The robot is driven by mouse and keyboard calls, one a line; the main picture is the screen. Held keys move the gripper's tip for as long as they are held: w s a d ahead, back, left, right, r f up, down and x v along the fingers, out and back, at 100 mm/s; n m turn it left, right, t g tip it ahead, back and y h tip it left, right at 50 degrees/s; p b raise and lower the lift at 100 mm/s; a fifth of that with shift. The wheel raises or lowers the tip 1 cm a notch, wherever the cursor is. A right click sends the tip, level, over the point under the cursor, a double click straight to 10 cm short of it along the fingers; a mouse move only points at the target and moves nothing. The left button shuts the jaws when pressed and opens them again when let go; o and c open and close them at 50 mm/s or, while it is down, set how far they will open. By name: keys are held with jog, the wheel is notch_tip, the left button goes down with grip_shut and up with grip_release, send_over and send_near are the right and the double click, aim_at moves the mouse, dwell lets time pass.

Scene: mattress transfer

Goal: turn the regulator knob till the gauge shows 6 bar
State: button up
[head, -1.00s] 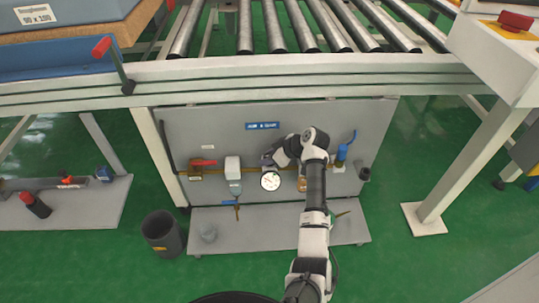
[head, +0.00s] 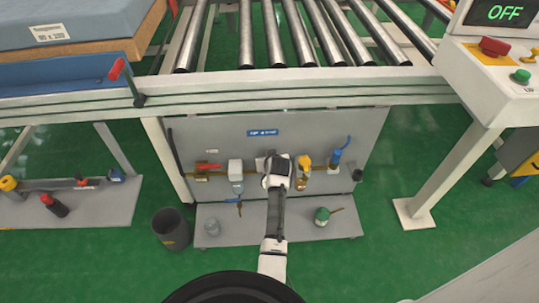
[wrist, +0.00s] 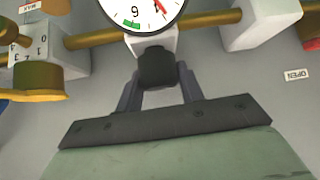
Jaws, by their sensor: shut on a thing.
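The dark regulator knob (wrist: 157,62) sits on a pale block beside the gauge in the wrist view. My gripper (wrist: 158,75) is shut on it, one finger on each side. The white gauge (wrist: 148,15) is cut off by the top edge; part of its dial, a green mark and red needle show, but I cannot read its value surely. In the head view my gripper (head: 276,165) is at the middle of the grey panel (head: 340,125); my arm hides the gauge and knob there.
A brass pipe (wrist: 90,40) runs beside the knob. On the panel, a red-handled valve (head: 207,166) and white-topped unit (head: 236,170) are left of my gripper; a yellow-topped fitting (head: 305,163) and blue fitting (head: 336,158) are right. A roller conveyor (head: 300,40) is above.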

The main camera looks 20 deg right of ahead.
jog(key=shift+m+g+h+p, duration=0.5)
jog(key=shift+m+h+p, duration=0.7)
jog(key=shift+m, duration=0.8)
jog(key=shift+h, duration=0.4)
jog(key=o, duration=0.7)
jog(key=shift+r, duration=0.1)
jog(key=v, duration=1.3)
jog(key=shift+s+a+r+p, duration=0.1)
jog(key=shift+s+r+p, duration=0.1)
jog(key=shift+r+p, duration=0.1)
